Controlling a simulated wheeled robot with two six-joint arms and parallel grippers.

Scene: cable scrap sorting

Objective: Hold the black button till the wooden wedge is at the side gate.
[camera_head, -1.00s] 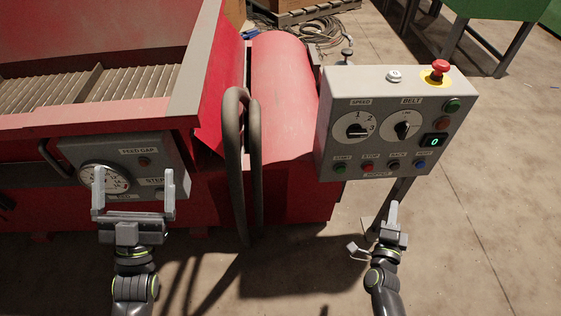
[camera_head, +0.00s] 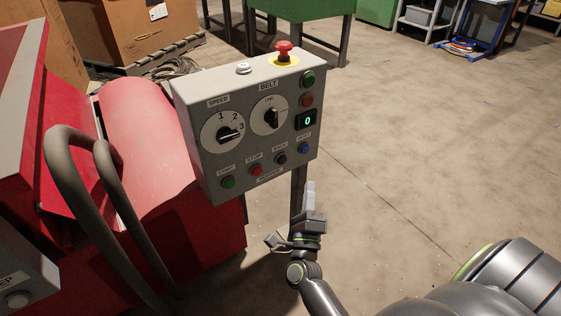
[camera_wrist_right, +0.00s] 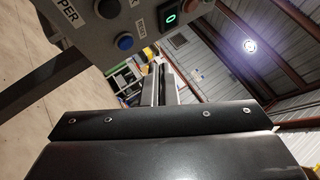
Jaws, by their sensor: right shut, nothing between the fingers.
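The black button (camera_head: 280,159) sits in the bottom row of the grey control box (camera_head: 246,140), between the red stop button and the blue button. It also shows at the top of the right wrist view (camera_wrist_right: 108,9). My right gripper (camera_head: 309,192) is shut and empty, below the box's lower right corner and apart from the buttons. Its closed fingers (camera_wrist_right: 161,86) point past the box in the right wrist view. My left gripper is out of view. I see no wooden wedge or side gate.
A red emergency knob (camera_head: 284,50) and a white button (camera_head: 243,68) are on top of the box. The green display (camera_head: 307,120) reads 0. A bent grey rail (camera_head: 107,180) stands left of the box, before the red machine (camera_head: 150,135). Open floor lies to the right.

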